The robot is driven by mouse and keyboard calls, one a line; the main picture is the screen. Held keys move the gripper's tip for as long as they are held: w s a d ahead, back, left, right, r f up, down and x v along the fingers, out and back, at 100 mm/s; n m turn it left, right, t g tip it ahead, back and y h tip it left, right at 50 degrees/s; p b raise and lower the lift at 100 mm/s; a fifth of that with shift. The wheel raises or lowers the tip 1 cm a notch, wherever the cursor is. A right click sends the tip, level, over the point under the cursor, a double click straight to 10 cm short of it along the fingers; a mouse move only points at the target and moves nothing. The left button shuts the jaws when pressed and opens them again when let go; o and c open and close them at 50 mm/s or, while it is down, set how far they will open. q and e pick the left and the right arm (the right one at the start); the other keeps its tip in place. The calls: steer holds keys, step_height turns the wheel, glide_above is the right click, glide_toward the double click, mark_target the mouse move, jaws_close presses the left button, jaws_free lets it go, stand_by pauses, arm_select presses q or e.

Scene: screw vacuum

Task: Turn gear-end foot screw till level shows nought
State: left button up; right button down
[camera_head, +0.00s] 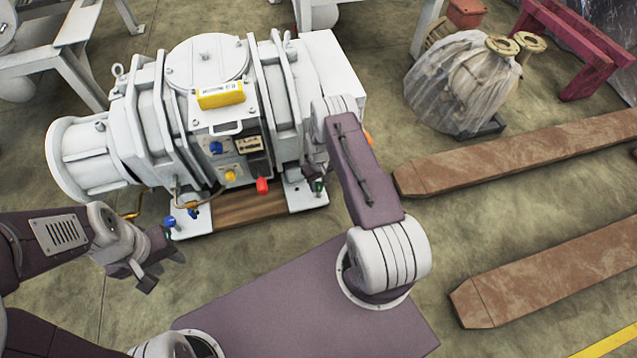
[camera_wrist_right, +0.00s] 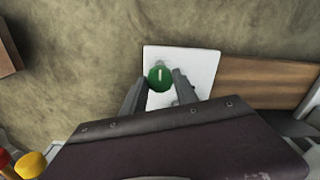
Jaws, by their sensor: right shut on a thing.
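The white vacuum pump (camera_head: 205,65) stands on a wooden skid, with a yellow level (camera_head: 220,95) on top; its reading is too small to make out. A green foot screw (camera_head: 319,186) sits at the pump's right corner. In the right wrist view, the green screw head (camera_wrist_right: 160,75) has a white mark and stands over a white foot plate (camera_wrist_right: 197,65). My right gripper (camera_wrist_right: 161,82) is shut on it, one finger at each side. In the head view my right arm partly hides that gripper. My left gripper (camera_head: 160,272) is open and empty, left of and below the pump.
Rusty forks (camera_head: 520,155) and a wrapped machine (camera_head: 460,85) lie right. Floor is clear between the forks and the pump.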

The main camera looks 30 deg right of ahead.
mark_target(318, 185)
stand_by(0.5)
steer(key=c, duration=0.9)
jaws_free()
steer(key=shift+c, duration=0.2)
step_height(318, 185, up, 9)
steer(key=p, duration=0.6)
steer(key=shift+r, duration=0.1)
